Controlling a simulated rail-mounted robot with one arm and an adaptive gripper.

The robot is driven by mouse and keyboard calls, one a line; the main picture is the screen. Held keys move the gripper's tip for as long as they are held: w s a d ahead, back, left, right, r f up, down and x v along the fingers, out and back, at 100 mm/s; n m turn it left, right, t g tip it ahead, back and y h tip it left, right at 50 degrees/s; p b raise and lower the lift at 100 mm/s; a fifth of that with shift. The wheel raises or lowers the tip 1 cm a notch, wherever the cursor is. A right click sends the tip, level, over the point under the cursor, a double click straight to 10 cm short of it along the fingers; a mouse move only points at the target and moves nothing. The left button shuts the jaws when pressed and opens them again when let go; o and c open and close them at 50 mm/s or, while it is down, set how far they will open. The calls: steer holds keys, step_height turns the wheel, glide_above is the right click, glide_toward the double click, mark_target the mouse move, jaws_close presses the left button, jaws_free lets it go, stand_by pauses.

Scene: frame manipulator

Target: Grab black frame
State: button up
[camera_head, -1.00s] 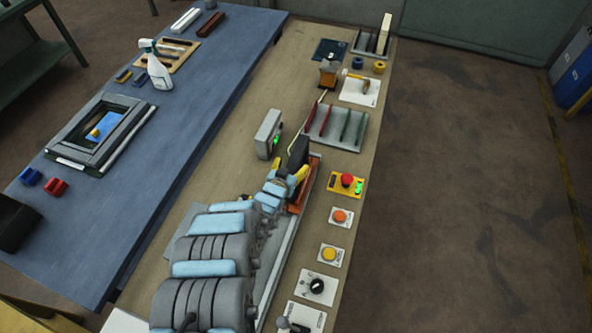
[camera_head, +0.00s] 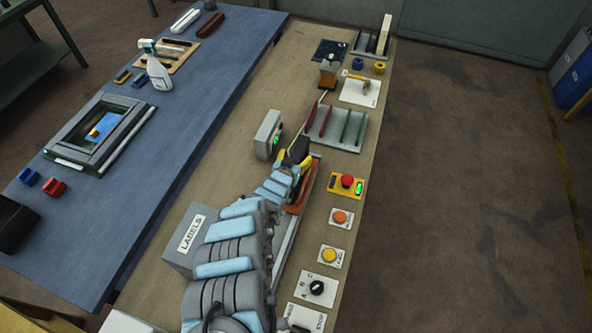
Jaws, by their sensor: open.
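My gripper (camera_head: 296,158) is at the end of my blue-and-grey arm, near the middle of the wooden bench, and its yellow parts show on both sides. It is open. A dark block-like shape shows at the gripper; I cannot tell if it is part of the gripper or a separate piece. A dark grey-black frame (camera_head: 76,154) with a lighter inner border lies flat on the blue table at left, well away from my gripper. I cannot tell whether this is the black frame meant. A slotted rack (camera_head: 355,137) just beyond my gripper holds red and dark green upright pieces.
A grey box with a green light (camera_head: 267,134) stands left of my gripper. An orange piece (camera_head: 305,190) lies below it. A red button on a yellow base (camera_head: 347,183) and other controls line the right side. A LABELS box (camera_head: 185,262) stands beside my arm.

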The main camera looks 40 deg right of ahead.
steer(key=shift+w+f, duration=0.1)
jaws_close()
stand_by(0.5)
